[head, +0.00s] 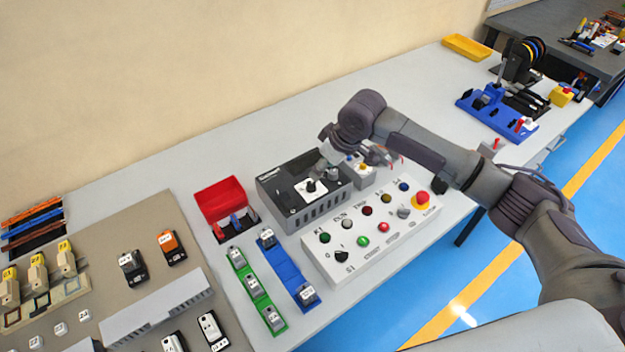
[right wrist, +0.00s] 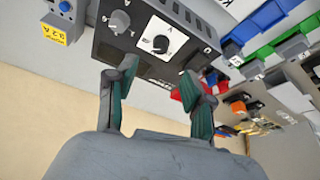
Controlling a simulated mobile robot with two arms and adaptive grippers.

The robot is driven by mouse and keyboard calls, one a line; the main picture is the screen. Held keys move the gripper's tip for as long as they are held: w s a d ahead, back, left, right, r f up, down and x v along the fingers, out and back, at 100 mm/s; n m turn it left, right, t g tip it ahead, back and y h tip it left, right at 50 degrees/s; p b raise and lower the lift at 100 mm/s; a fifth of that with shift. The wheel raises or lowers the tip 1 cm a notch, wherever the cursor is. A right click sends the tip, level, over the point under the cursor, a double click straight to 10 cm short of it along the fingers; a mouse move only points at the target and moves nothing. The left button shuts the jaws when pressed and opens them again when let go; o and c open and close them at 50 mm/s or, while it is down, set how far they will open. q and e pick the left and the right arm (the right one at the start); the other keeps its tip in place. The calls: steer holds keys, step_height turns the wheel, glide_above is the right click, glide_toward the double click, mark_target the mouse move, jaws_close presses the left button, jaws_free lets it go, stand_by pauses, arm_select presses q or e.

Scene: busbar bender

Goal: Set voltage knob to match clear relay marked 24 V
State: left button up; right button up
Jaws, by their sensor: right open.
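The dark grey power supply box (head: 275,193) sits mid-table. A black knob (head: 310,186) on a white dial plate and a grey knob (head: 333,173) are on its top panel. In the right wrist view the black knob (right wrist: 160,44) has a white pointer line, and the grey knob (right wrist: 119,21) is beside it. My right gripper (right wrist: 158,76) is open, its fingers in front of the panel and not around either knob. In the head view it partly hides the box's far right. I cannot tell which relay is marked 24 V; the labels are too small. My left gripper is not in view.
A white control panel (head: 318,264) with buttons and a red emergency stop lies in front of the box. The table's back strip is clear.

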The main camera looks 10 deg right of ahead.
mark_target(311, 184)
steer(key=p+x, duration=0.1)
steer(key=x, duration=0.8)
steer(key=shift+w+a+f, duration=0.1)
steer(key=shift+w+f, duration=0.05)
steer(key=shift+f, duration=0.15)
steer(key=shift+c, duration=0.2)
jaws_close()
